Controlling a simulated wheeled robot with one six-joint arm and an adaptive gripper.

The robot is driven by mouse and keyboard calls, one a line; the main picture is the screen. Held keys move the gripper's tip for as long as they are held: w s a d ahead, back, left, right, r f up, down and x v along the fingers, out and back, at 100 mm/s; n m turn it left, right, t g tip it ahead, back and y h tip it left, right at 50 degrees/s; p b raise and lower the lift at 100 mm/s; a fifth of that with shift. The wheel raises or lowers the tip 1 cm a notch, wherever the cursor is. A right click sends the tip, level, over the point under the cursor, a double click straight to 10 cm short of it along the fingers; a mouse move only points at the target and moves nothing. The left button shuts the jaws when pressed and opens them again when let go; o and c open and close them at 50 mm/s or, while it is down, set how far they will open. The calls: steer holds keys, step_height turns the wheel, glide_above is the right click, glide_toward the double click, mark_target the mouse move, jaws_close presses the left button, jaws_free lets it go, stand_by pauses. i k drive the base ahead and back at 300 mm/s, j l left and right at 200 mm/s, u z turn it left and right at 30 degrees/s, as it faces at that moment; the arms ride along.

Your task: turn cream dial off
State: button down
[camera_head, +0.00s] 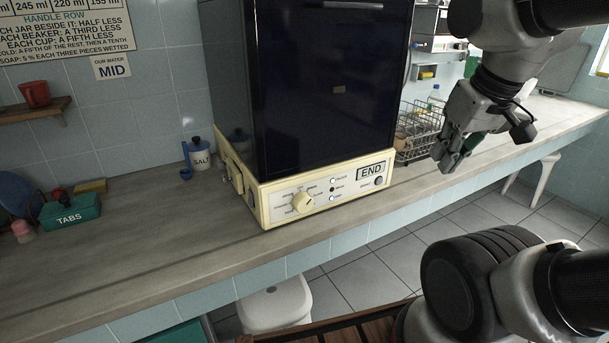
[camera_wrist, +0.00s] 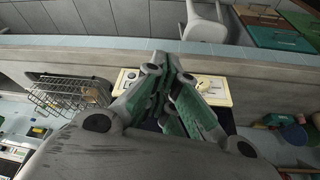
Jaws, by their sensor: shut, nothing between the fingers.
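The cream dial (camera_head: 303,202) is a round knob on the cream front panel (camera_head: 269,214) at the base of a dark glossy machine (camera_head: 330,90). Small labels ring the dial, too small to read for certain, and I cannot tell its exact setting. In the head view my gripper (camera_head: 446,166) is to the right of the panel, in front of the wire rack, well apart from the dial. In the wrist view my gripper (camera_wrist: 172,62) is shut and empty, its green-padded fingers together. The panel (camera_wrist: 218,91) shows behind the fingers, with the dial (camera_wrist: 203,86) near its right part.
A wire rack (camera_head: 422,130) stands right of the machine; it also shows in the wrist view (camera_wrist: 70,97). A salt jar (camera_head: 200,153) and a green TABS box (camera_head: 72,213) stand to the left. The counter (camera_head: 140,237) in front of them is clear.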

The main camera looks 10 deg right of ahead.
mark_target(302, 202)
steer(key=k+j, duration=0.25)
steer(key=k, duration=0.15)
steer(key=k+j+z, duration=0.1)
steer(key=k, duration=0.3)
steer(key=j, duration=0.1)
